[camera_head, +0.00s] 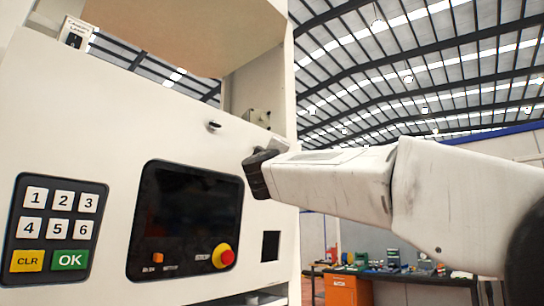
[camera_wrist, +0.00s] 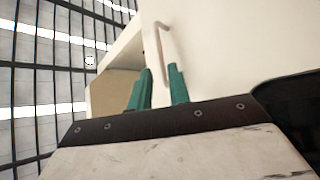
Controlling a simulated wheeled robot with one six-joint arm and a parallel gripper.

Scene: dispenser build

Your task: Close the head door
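The white front panel (camera_head: 130,110) of the dispenser fills the left of the head view, with an open space above its upper edge. I cannot tell for sure which panel is the head door. In the wrist view, a pale bar handle (camera_wrist: 158,50) stands on a white surface (camera_wrist: 225,45). My gripper (camera_wrist: 160,78) has its two teal fingers apart, with the handle's near end showing between or just beyond the tips. I cannot tell whether they touch it. In the head view, my gripper's dark end (camera_head: 258,172) is at the panel's right side; its fingers are mostly hidden.
The panel carries a keypad (camera_head: 55,228), a dark screen (camera_head: 185,205) and a red-yellow button (camera_head: 223,255). A small peg (camera_head: 214,126) sticks out above the screen. A workbench with an orange cabinet (camera_head: 348,290) stands in the right background.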

